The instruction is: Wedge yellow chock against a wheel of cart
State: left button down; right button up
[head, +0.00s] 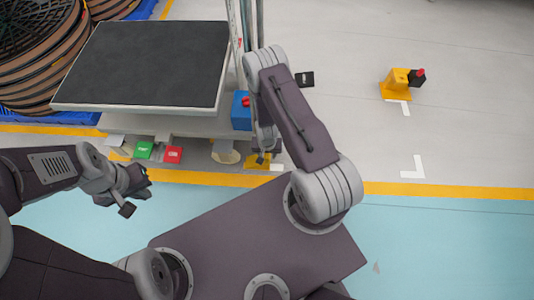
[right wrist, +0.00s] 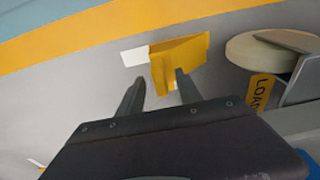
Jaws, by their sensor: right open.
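The yellow chock (right wrist: 180,60) lies on the grey floor just beyond the fingertips of my right gripper (right wrist: 157,82). In the head view the chock (head: 256,162) is partly hidden by my right gripper (head: 266,150). That gripper is open, with nothing held between its fingers. The cart (head: 150,62) has a dark flat top and stands at the upper left. A cream wheel (head: 226,153) shows at its near right corner; the wheel (right wrist: 252,50) is right of the chock in the wrist view, with a gap between them. My left gripper (head: 132,196) is at the left, away from the chock; its jaw opening is unclear.
A green pedal (head: 144,150) and a red pedal (head: 173,155) sit at the cart's near side. A blue box (head: 241,111) with a red button is at its right. Large reels (head: 38,55) stand far left.

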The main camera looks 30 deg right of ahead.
jog(key=shift+f, duration=0.55)
jog(key=shift+r, duration=0.1)
grip_shut()
dwell(0.9)
